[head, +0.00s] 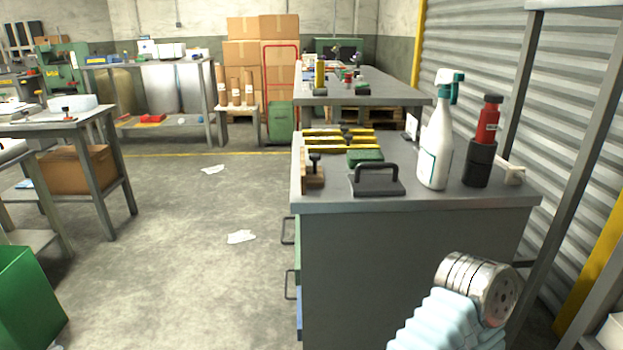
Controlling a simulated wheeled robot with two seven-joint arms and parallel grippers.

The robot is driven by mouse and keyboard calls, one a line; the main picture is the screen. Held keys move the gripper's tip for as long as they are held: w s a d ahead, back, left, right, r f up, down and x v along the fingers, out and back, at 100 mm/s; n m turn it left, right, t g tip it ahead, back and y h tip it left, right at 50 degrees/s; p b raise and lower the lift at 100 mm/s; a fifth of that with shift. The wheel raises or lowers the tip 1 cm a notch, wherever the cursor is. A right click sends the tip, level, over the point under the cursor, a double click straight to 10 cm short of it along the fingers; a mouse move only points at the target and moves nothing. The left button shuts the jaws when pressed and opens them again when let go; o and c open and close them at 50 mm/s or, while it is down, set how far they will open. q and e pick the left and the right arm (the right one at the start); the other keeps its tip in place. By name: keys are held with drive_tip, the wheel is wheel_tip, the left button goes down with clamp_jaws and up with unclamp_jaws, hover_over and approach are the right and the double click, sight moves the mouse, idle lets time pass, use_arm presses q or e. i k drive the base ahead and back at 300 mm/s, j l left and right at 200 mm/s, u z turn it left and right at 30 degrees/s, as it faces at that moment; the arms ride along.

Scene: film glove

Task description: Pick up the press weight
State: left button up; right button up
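The press weight appears to be the dark flat block with a raised bar handle (376,183). It lies near the front edge of the grey workbench (420,203), handle up, and nothing is holding it. Part of my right arm, with a pale blue ribbed sleeve and a round metal joint, shows at the lower right in front of the bench. It is apart from the weight. The fingers of my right gripper do not show. My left arm and gripper are out of the picture.
A white spray bottle (436,139) and a red-topped dark bottle (482,143) stand right of the weight. A wooden block with a black knob (313,174) is left of it. A green pad (365,158) and yellow bars (328,148) lie behind. The floor left is mostly clear.

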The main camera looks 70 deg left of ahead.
sight(361, 185)
drive_tip(key=u, duration=1.95)
